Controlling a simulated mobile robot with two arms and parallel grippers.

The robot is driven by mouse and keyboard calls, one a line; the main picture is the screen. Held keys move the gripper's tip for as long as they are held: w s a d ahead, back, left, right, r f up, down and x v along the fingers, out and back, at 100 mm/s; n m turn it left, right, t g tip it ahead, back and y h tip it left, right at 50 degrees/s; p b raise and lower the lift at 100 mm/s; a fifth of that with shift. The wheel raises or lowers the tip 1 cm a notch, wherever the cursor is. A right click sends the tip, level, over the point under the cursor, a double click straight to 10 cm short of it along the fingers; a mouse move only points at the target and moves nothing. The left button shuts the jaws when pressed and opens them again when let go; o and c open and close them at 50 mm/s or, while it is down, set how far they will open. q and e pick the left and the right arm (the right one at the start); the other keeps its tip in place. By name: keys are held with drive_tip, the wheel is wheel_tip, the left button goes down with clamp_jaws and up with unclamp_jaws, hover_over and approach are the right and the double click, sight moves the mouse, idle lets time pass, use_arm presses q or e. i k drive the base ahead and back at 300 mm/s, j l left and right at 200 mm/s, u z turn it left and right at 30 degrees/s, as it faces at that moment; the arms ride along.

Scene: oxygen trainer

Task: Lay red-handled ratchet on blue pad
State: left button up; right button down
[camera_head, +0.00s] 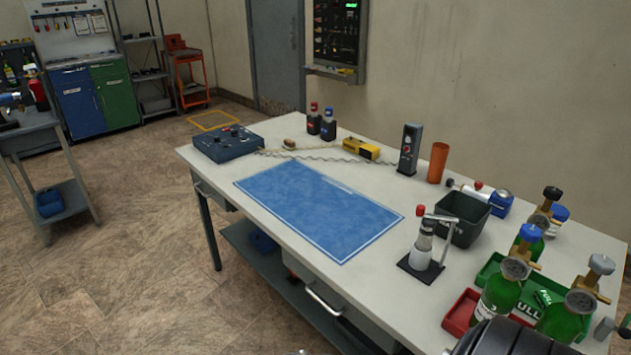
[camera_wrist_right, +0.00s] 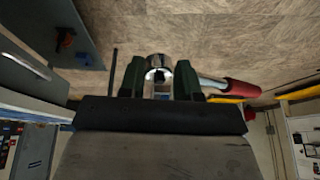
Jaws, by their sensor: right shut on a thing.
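The red-handled ratchet (camera_wrist_right: 238,91) is in the right wrist view, with its chrome head between the fingers of my right gripper (camera_wrist_right: 160,80). The gripper is shut on it near the head. The chrome shaft and red handle stick out to the right. The ratchet does not show in the head view. The blue pad (camera_head: 318,208) lies flat and bare on the white workbench (camera_head: 225,188) in the head view. My left gripper is in neither view.
A dark control box (camera_head: 228,144) stands beyond the pad's left corner. A stand with a clear cylinder (camera_head: 421,250), a dark bin (camera_head: 462,218) and green bottles (camera_head: 497,298) in trays stand right of the pad. A yellow device (camera_head: 361,148) and coiled cord lie behind it.

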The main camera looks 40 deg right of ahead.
sight(333, 210)
drive_tip(key=i, duration=1.85)
drive_tip(key=i+l+u, duration=0.1)
drive_tip(key=i, duration=1.7)
drive_tip(key=i+z, duration=0.2)
drive_tip(key=z, duration=4.15)
